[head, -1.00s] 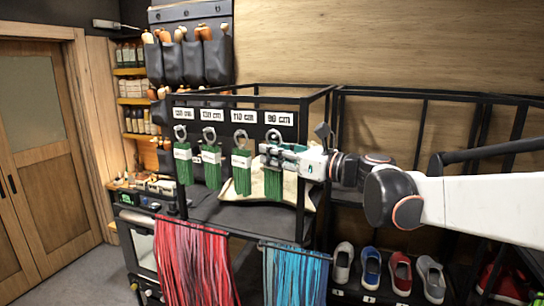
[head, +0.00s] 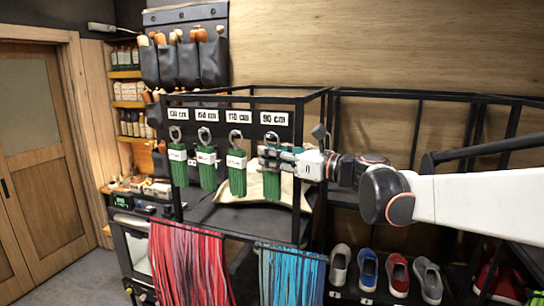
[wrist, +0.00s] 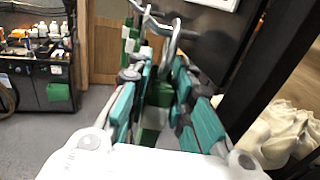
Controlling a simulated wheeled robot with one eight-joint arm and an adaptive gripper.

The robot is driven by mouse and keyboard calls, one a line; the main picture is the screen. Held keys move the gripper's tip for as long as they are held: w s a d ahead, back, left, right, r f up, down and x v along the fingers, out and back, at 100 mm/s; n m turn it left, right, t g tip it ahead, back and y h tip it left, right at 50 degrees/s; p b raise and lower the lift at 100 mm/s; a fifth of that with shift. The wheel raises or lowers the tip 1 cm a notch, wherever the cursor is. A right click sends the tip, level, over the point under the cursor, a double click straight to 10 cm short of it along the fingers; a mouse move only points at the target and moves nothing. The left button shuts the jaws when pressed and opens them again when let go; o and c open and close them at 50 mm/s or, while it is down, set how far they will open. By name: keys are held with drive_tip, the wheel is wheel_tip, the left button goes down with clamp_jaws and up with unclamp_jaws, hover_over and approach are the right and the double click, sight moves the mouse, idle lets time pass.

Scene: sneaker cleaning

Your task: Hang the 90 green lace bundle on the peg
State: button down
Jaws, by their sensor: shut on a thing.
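The green lace bundle (head: 271,188) hangs upright below the "90 cm" label (head: 274,118) in the head view. My gripper (head: 274,155) is shut on its upper part, coming from the right. In the wrist view the bundle (wrist: 156,112) sits between my teal finger pads. Its metal ring (wrist: 173,45) stands up beyond the fingers, close to a dark peg (wrist: 190,35). I cannot tell whether the ring is around the peg or only beside it.
Several other green bundles, including one under "110 cm" (head: 237,176), hang in a row to the left. A black rack frame (head: 312,190) stands close by. Red laces (head: 190,262) and blue laces (head: 290,275) hang below, with sneakers (head: 368,268) at lower right.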

drive_tip(key=shift+s, duration=0.1)
drive_tip(key=c, duration=1.3)
unclamp_jaws()
drive_tip(key=shift+c, duration=0.2)
